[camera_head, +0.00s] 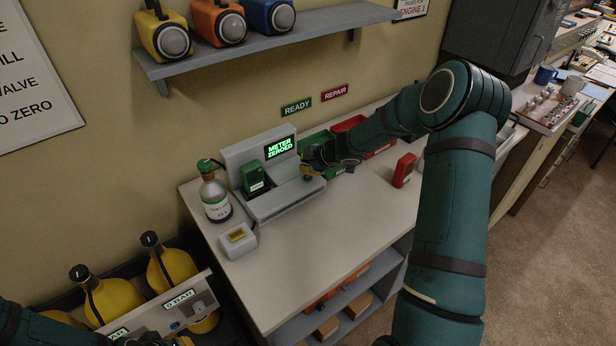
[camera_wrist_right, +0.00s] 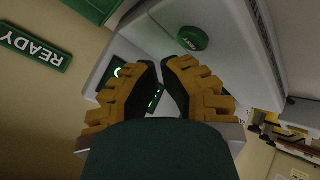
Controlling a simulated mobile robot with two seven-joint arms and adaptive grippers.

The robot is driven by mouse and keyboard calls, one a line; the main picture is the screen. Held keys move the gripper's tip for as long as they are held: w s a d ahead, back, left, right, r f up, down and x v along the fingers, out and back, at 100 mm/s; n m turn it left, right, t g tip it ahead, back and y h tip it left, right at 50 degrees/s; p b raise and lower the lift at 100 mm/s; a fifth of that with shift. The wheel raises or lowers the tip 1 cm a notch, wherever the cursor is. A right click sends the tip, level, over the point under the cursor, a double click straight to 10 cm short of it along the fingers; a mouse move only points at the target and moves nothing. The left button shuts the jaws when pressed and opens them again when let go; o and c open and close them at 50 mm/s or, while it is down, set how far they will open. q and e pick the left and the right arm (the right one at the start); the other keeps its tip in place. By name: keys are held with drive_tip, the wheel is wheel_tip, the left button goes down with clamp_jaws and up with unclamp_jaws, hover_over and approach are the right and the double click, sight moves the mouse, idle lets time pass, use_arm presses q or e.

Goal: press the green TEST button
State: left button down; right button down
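The green TEST button is a round dark green cap (camera_wrist_right: 193,39) on the light grey console in the wrist view; its lettering is too small to read. In the head view the console (camera_head: 283,207) stands on the counter, its screen (camera_head: 281,147) reading METER ZEROED. A green meter (camera_head: 252,178) stands in it. My right gripper (camera_head: 308,174) is at the console's right end and hides the button in the head view. In the wrist view its fingertips (camera_wrist_right: 161,68) are together, with nothing held, apart from the button. My left arm (camera_head: 20,325) shows only partly at bottom left.
A green-capped bottle (camera_head: 216,198) and a small grey box (camera_head: 238,241) stand left of the console. Green (camera_head: 316,143) and red (camera_head: 349,124) trays lie behind my right arm. A red meter (camera_head: 404,170) stands right. The counter's front is clear.

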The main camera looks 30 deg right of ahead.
drive_tip(key=shift+f, duration=0.1)
drive_tip(key=shift+f, duration=0.35)
drive_tip(key=shift+f+b, duration=0.45)
drive_tip(key=shift+b, duration=0.1)
idle(0.5)
drive_tip(key=shift+r, duration=0.1)
drive_tip(key=shift+r+p, duration=0.8)
drive_tip(key=shift+p, duration=0.2)
wheel_tip(320, 180, up, 5)
drive_tip(key=p, duration=0.5)
drive_tip(key=shift+p, duration=0.3)
